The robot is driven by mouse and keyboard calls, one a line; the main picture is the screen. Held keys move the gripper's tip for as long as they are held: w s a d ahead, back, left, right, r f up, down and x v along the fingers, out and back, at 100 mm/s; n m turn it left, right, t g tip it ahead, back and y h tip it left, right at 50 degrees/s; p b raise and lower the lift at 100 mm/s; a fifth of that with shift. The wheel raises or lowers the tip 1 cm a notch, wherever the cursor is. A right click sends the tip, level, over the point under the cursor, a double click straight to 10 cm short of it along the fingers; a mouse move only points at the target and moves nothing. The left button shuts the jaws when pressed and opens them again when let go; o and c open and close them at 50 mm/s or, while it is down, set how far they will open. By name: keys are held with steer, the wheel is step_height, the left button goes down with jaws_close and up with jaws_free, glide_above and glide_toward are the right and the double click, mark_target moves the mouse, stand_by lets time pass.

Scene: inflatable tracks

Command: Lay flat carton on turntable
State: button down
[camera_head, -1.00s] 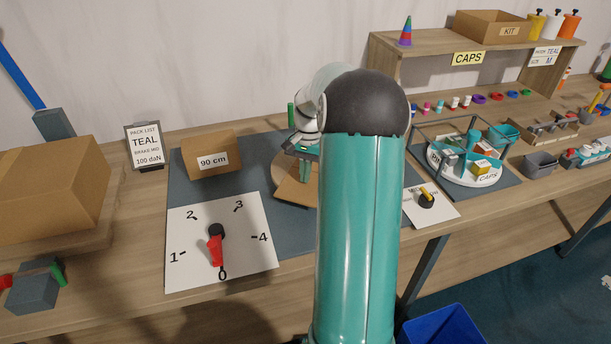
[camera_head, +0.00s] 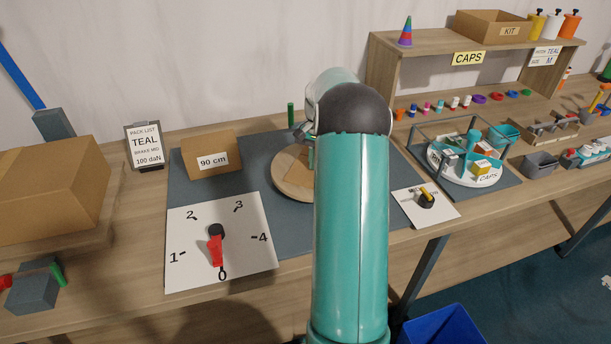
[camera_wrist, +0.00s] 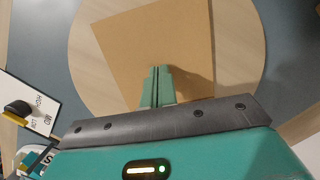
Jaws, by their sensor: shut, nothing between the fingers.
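The flat carton (camera_wrist: 150,38) is a plain brown square sheet. In the wrist view it lies on the round pale-wood turntable (camera_wrist: 242,60), within much of its top. The turntable also shows in the head view (camera_head: 281,176), its right side hidden behind my arm. My gripper (camera_wrist: 157,72) is shut with its two green fingers together and nothing between them. The fingertips are over the near part of the carton; I cannot tell whether they touch it. In the head view my arm hides most of the gripper and carton.
A dial board with a red pointer (camera_head: 215,250) lies in front left of the turntable. A box marked 90 cm (camera_head: 211,155) stands to the left, and a thin green post (camera_head: 291,115) behind. A black-and-yellow knob (camera_head: 426,199) on a white card is at right.

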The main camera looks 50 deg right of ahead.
steer(key=shift+s+d+f, duration=0.15)
steer(key=shift+d+f, duration=0.1)
steer(key=shift+f, duration=0.15)
steer(key=shift+d+r, duration=0.1)
steer(key=shift+r, duration=1.05)
step_height(320, 180, up, 12)
steer(key=w+d, duration=0.1)
steer(key=d, duration=0.1)
steer(key=shift+w+r, duration=0.1)
